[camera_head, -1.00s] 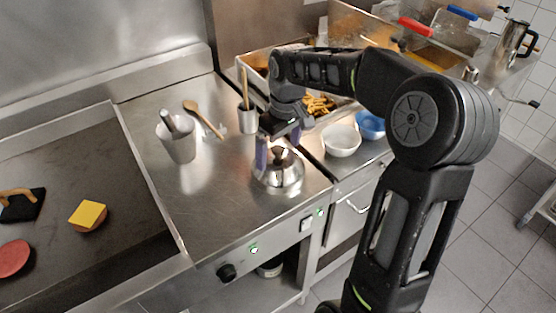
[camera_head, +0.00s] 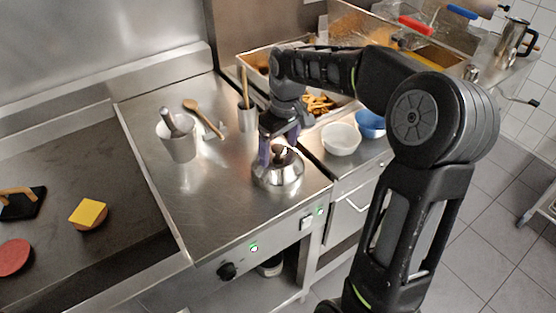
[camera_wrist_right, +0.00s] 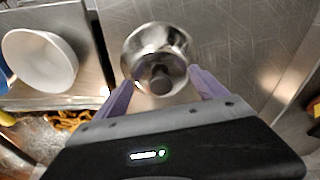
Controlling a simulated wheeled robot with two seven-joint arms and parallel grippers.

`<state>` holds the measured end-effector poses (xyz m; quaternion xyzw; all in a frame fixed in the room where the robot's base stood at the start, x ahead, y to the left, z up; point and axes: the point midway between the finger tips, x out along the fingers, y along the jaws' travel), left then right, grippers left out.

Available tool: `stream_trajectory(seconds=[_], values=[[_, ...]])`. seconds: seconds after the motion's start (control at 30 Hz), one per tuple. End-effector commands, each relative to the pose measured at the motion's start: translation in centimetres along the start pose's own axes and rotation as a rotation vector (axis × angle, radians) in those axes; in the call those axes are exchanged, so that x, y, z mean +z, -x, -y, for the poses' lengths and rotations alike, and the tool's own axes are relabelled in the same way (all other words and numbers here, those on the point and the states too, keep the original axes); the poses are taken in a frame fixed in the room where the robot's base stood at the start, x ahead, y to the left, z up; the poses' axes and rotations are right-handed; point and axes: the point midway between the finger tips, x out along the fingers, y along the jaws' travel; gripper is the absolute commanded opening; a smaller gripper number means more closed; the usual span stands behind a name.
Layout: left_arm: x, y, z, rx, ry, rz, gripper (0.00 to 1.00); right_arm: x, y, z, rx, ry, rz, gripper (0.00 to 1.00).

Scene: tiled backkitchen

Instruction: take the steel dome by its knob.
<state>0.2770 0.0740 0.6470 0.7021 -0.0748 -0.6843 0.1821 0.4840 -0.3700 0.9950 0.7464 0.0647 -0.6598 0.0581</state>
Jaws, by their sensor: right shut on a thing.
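The steel dome (camera_head: 278,174) is a shiny rounded cover with a dark knob (camera_head: 279,151) on top. It sits upright on the steel counter near its front right corner. My right gripper (camera_head: 278,143) is over the dome from above, its purple fingers on either side of the knob and shut on it. In the right wrist view the dome (camera_wrist_right: 150,45) and its dark knob (camera_wrist_right: 160,82) lie between the two fingers. I cannot see a gap under the dome. My left gripper is not in view.
A white bowl (camera_head: 341,140) and a blue bowl (camera_head: 371,124) are to the right. A griddle (camera_head: 75,185) is left.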

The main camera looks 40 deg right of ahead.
Motion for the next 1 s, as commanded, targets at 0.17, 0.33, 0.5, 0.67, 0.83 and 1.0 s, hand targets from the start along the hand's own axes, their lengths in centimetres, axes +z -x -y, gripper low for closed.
stream_trajectory(seconds=[0.17, 0.33, 0.5, 0.67, 0.83, 1.0], values=[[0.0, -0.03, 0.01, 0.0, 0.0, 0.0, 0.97, 0.08, -0.16, 0.03, -0.001, 0.0, 0.003, 0.48], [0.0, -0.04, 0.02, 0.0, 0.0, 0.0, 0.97, 0.12, -0.23, 0.04, -0.002, 0.0, 0.004, 0.35], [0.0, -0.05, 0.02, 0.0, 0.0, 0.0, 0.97, 0.18, -0.33, 0.03, -0.002, 0.0, 0.006, 0.21], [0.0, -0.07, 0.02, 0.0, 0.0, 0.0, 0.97, 0.24, -0.41, 0.05, -0.003, 0.0, 0.009, 0.08], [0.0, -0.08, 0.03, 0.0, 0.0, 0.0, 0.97, 0.3, -0.51, 0.11, -0.005, 0.001, 0.011, 0.0], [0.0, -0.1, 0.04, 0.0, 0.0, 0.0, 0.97, 0.33, -0.58, 0.16, -0.006, 0.001, 0.013, 0.0]])
